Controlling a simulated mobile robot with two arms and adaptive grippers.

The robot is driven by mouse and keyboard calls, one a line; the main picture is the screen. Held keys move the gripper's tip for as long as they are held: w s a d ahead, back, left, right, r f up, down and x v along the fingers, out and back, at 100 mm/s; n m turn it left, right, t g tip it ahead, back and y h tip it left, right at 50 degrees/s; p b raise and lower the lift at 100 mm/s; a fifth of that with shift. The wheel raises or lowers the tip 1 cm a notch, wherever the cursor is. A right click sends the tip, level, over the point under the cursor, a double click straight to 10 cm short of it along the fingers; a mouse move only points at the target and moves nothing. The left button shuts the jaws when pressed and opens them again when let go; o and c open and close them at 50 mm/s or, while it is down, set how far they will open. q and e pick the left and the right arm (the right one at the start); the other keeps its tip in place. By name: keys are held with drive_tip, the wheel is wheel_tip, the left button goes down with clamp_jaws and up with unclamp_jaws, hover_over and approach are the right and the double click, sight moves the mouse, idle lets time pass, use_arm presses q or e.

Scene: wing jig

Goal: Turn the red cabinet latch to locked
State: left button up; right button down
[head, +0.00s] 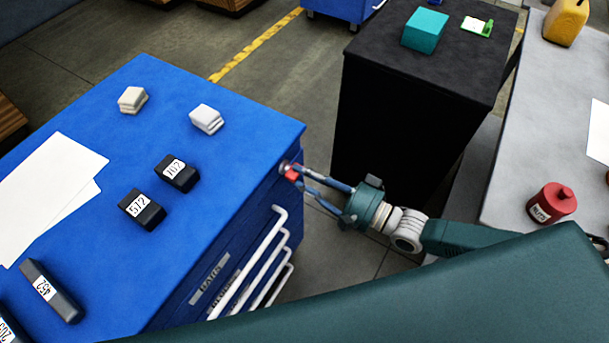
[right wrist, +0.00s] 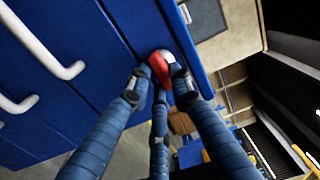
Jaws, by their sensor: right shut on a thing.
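The red latch (head: 291,174) sits on a round grey mount near the top right corner of the blue cabinet's (head: 240,130) drawer side. In the right wrist view the red latch (right wrist: 160,68) lies between my fingertips, with the silver mount behind it. My right gripper (head: 295,176) is shut on the latch, its blue fingers reaching in from the right; it also shows in the right wrist view (right wrist: 155,82). The fingers partly hide the latch, so its exact angle is hard to tell. My left gripper is not in view.
White drawer handles (head: 262,255) stick out below the latch. Black numbered blocks (head: 178,173), pale stacked pieces (head: 206,119) and white paper (head: 60,175) lie on the cabinet top. A black cabinet (head: 400,110) stands behind my right gripper, and a grey table (head: 510,170) to the right holds a red can (head: 551,203).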

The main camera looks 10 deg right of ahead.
idle(0.4)
drive_tip(key=c, duration=1.5)
unclamp_jaws()
drive_tip(key=shift+c, duration=0.2)
drive_tip(key=v, duration=1.2)
drive_tip(key=shift+f, duration=0.1)
